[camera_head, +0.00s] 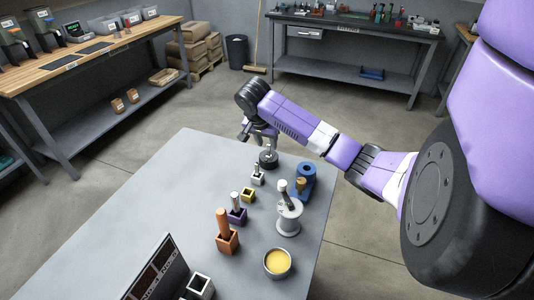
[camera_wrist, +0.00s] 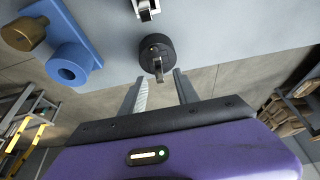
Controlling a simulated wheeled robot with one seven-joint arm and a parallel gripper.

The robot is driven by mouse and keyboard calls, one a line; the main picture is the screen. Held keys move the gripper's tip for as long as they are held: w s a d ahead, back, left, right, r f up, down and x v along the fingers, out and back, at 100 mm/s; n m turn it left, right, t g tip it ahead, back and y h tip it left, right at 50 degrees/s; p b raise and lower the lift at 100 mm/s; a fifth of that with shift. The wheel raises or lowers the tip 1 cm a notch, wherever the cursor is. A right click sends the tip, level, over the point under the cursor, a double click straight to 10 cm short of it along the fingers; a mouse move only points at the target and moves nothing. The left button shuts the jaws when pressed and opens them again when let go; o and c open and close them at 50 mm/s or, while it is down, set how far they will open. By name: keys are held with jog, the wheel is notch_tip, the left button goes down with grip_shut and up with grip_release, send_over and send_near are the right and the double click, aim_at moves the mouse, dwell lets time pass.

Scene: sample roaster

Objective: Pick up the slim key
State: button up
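A thin grey metal piece, which looks like the slim key (camera_wrist: 158,71), stands up from a round black base (camera_wrist: 152,46) in the wrist view. In the head view the round black base (camera_head: 268,160) sits at the far end of the grey table, with the thin piece (camera_head: 269,145) upright in it. My gripper (camera_wrist: 158,77) is open, its two fingers apart with the tip of the thin piece in line between them. No contact shows. In the head view my gripper (camera_head: 262,132) is just above and behind the base, partly hidden by my wrist.
A blue block (camera_head: 307,180) with a brass knob, a white pedestal (camera_head: 289,220), a white holder (camera_head: 257,179), a yellow box (camera_head: 248,195), a purple holder (camera_head: 236,216) and an orange holder (camera_head: 228,241) stand nearer. A yellow-filled bowl (camera_head: 277,263) is at the front. The table's left side is clear.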

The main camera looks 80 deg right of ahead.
aim_at(268, 146)
jog(key=x, duration=0.4)
jog(key=shift+d, duration=0.15)
jog(key=shift+c, duration=0.5)
jog(key=shift+s, duration=0.1)
grip_shut()
